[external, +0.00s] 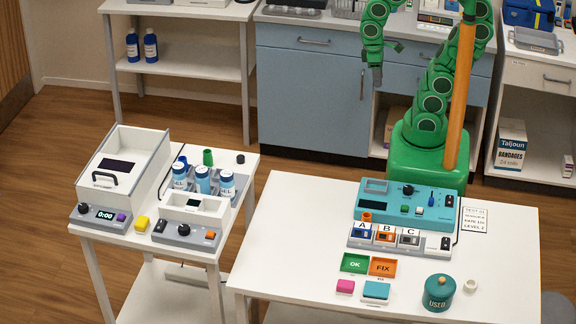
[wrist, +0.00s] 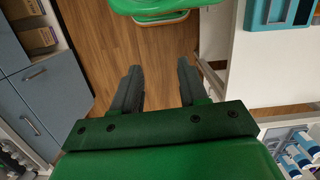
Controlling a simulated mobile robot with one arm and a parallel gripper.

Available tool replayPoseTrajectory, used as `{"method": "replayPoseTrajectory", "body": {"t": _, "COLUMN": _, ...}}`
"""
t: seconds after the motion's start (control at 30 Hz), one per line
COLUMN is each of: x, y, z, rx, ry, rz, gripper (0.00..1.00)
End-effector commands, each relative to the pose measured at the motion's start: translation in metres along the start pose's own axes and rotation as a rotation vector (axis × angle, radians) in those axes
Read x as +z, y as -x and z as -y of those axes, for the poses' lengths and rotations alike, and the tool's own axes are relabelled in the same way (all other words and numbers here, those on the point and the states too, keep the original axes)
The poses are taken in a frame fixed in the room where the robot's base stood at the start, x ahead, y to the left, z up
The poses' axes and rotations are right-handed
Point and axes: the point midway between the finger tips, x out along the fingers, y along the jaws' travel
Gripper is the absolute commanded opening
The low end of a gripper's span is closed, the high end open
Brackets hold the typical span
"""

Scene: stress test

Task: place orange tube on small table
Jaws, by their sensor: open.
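A small orange tube (external: 366,217) stands at the left front of the teal device on the right-hand white table. The smaller white table (external: 230,214) stands to the left and holds several devices and containers. My gripper (external: 375,80) hangs behind the right-hand table, above the floor and well apart from the tube. In the wrist view my gripper (wrist: 160,85) has its two dark fingers spread with nothing between them. The orange tube cannot be made out in the wrist view.
The teal device (external: 408,204) sits on the right-hand table (external: 290,225), behind a block marked A, B and C. Blue-capped bottles (external: 203,180) and a green tube (external: 207,157) crowd the small table's back. A tall orange pole (external: 460,90) stands against my arm. Blue cabinets (external: 310,90) line the back.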

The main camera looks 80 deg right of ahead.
Motion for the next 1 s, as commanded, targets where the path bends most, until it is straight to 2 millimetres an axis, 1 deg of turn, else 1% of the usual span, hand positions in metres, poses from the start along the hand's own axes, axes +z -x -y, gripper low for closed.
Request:
{"method": "replayPoseTrajectory", "body": {"t": 0.03, "x": 0.005, "y": 0.001, "z": -0.006, "rx": 0.002, "ry": -0.026, "rz": -0.006, "gripper": 0.43}}
{"method": "replayPoseTrajectory", "body": {"t": 0.1, "x": 0.009, "y": 0.001, "z": -0.009, "rx": -0.001, "ry": -0.044, "rz": -0.004, "gripper": 0.43}}
{"method": "replayPoseTrajectory", "body": {"t": 0.17, "x": 0.012, "y": 0.001, "z": -0.011, "rx": -0.002, "ry": -0.053, "rz": -0.003, "gripper": 0.47}}
{"method": "replayPoseTrajectory", "body": {"t": 0.2, "x": 0.013, "y": 0.001, "z": -0.011, "rx": -0.003, "ry": -0.057, "rz": -0.003, "gripper": 0.47}}
{"method": "replayPoseTrajectory", "body": {"t": 0.67, "x": 0.014, "y": 0.001, "z": -0.011, "rx": -0.003, "ry": -0.057, "rz": -0.002, "gripper": 0.47}}
{"method": "replayPoseTrajectory", "body": {"t": 0.77, "x": 0.009, "y": 0.001, "z": -0.008, "rx": -0.002, "ry": -0.041, "rz": -0.002, "gripper": 0.47}}
{"method": "replayPoseTrajectory", "body": {"t": 0.83, "x": 0.003, "y": 0.000, "z": -0.004, "rx": 0.001, "ry": -0.019, "rz": -0.003, "gripper": 0.47}}
{"method": "replayPoseTrajectory", "body": {"t": 1.0, "x": -0.021, "y": -0.002, "z": 0.016, "rx": 0.013, "ry": 0.072, "rz": -0.014, "gripper": 0.47}}
